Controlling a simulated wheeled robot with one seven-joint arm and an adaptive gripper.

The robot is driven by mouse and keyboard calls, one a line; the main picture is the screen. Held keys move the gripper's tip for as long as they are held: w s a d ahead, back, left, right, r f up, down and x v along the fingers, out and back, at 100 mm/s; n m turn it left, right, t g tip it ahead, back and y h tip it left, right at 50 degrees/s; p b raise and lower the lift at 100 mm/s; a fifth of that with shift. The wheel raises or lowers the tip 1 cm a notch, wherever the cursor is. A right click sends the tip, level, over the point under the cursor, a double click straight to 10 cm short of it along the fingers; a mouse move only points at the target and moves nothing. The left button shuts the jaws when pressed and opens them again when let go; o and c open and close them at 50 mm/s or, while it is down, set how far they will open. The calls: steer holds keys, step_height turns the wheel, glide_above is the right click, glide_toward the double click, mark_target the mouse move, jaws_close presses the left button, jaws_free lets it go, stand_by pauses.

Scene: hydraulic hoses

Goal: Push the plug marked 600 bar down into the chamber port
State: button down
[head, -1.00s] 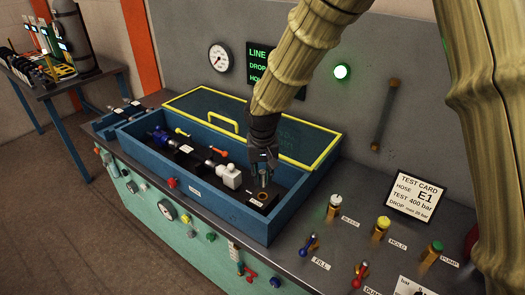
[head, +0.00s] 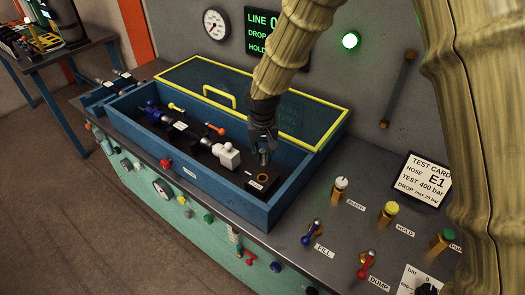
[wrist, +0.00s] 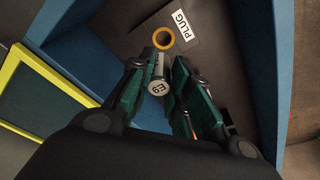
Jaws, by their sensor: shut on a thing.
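My gripper (head: 262,157) is shut on a small grey cylindrical plug (wrist: 158,76) and holds it inside the blue chamber. The plug's pale end cap carries a short mark that looks like E9 in the wrist view; I cannot read 600 bar on it. The chamber port is a brass ring with a dark hole (wrist: 163,38), beside a white PLUG label (wrist: 182,34). In the head view the port (head: 263,177) lies just below the gripper. The plug appears apart from the port, above it. Its lower end is partly hidden by the fingers.
The chamber's blue wall (head: 285,200) stands close around the gripper. Its yellow-framed lid (head: 308,133) is open behind. A white fitting (head: 229,157) on the hose line lies left of the port. Valves stand on the bench to the right, including the yellow HOLD knob (head: 390,209).

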mark_target(262, 163)
steer(key=shift+s+f+b, duration=0.15)
steer(key=shift+s+b, duration=0.25)
steer(key=shift+f, duration=0.3)
steer(key=shift+w+f+b, duration=0.2)
steer(key=shift+f+b, duration=0.25)
steer(key=shift+f, duration=0.35)
steer(key=shift+s+f+b, duration=0.15)
steer(key=shift+f+b, duration=0.3)
steer(key=shift+f, duration=1)
steer(key=shift+f+b, duration=0.65)
steer(key=shift+f, duration=1.15)
stand_by(0.7)
steer(key=c, duration=1.3)
jaws_free()
